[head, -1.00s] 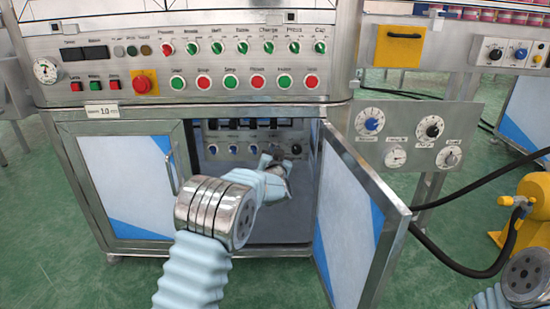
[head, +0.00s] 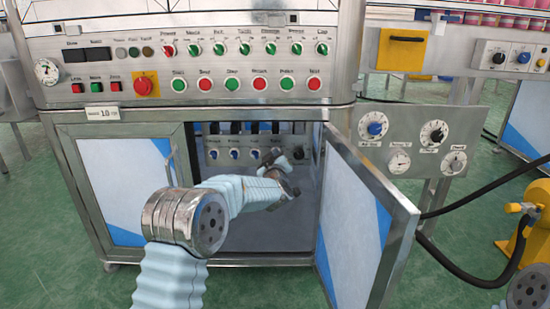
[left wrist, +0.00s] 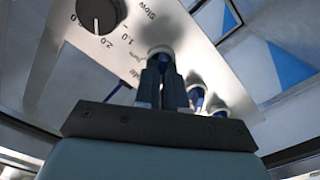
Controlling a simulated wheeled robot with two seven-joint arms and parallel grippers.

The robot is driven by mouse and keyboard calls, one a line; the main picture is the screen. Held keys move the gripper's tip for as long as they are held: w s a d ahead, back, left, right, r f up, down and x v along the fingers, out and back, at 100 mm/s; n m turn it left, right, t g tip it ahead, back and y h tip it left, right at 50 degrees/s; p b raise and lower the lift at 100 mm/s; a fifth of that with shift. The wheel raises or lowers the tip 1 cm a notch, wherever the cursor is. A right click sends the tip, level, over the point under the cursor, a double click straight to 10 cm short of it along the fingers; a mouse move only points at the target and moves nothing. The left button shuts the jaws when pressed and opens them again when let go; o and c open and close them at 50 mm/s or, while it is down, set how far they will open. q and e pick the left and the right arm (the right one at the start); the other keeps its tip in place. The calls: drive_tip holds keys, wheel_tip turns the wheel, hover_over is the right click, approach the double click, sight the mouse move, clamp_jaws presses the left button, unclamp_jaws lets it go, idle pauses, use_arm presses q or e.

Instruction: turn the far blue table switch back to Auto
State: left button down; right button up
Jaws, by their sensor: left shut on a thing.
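Inside the open cabinet, a row of blue switches sits on a grey panel (head: 224,143). My left gripper (head: 274,157) reaches in and meets the panel at the right end of the blue row, beside a black knob (head: 298,152). In the left wrist view its narrow fingers (left wrist: 161,72) are shut on a blue switch with a pale collar (left wrist: 160,50). Little of this switch shows between the fingers, so its setting cannot be read. Two other blue switches (left wrist: 196,96) show beyond it, and the black knob (left wrist: 98,12) is at upper left. My right gripper is out of view.
The cabinet's right door (head: 362,215) stands open beside my left arm. The left door (head: 125,190) is shut. Above is the main console (head: 250,70) with red and green buttons. A gauge panel (head: 415,140) and black hoses (head: 470,205) are at the right.

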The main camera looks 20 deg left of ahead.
use_arm(q)
drive_tip(key=shift+f+n, duration=0.15)
drive_tip(key=shift+n, duration=0.95)
drive_tip(key=c, duration=1.2)
unclamp_jaws()
drive_tip(key=shift+s, duration=0.1)
drive_tip(key=v, duration=1.3)
drive_tip(key=shift+s+p, duration=0.35)
drive_tip(key=shift+p, duration=0.05)
